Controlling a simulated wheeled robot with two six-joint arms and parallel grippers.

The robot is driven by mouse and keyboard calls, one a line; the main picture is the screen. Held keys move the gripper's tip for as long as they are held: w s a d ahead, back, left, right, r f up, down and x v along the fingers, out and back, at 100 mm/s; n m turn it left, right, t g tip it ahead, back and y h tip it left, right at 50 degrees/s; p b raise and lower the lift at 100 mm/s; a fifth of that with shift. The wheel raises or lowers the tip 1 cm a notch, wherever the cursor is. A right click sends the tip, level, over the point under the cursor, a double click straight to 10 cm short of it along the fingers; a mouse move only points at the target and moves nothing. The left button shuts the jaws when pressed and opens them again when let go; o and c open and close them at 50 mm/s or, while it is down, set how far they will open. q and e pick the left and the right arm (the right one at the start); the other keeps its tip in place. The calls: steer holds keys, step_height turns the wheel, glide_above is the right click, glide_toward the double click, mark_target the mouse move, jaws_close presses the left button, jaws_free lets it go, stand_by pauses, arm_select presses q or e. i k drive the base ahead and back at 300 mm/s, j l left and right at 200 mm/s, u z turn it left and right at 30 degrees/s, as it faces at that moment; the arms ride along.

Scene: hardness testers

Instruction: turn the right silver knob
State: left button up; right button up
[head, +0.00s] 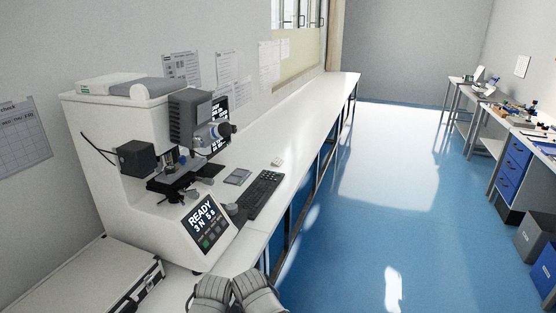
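A white hardness tester (117,127) stands on the bench at the left. A grey eyepiece-like cylinder (222,130) projects from its head to the right. Below the head is a dark stage (170,187) with small silver and dark parts around it. A small greyish knob-like part (205,181) sits at the stage's right, and a rounded grey part (232,210) sits lower, beside the display. Which of these is the right silver knob is too small to tell. Neither gripper's fingertips show; only grey ribbed parts of mine appear at the bottom edge, apart from the tester.
The tester's tilted display (202,219) reads "READY". A keyboard (260,194), a small dark pad (237,177) and a white mouse (277,161) lie to its right. A case (88,281) lies in front. The long white bench (300,112) is clear farther back; blue floor is open at right.

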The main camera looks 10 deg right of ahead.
mark_target(207, 181)
steer(key=i+l, duration=0.35)
steer(key=i+l+u, duration=0.15)
steer(key=i+l, duration=0.6)
steer(key=i+l+u, duration=0.1)
steer(key=i+l, duration=0.25)
steer(key=l, duration=0.2)
steer(key=i+l, duration=0.35)
steer(key=i+l+u, duration=0.15)
steer(key=i+l, duration=0.15)
steer(key=l, duration=0.25)
steer(key=i+l, duration=0.3)
steer(key=l, duration=0.2)
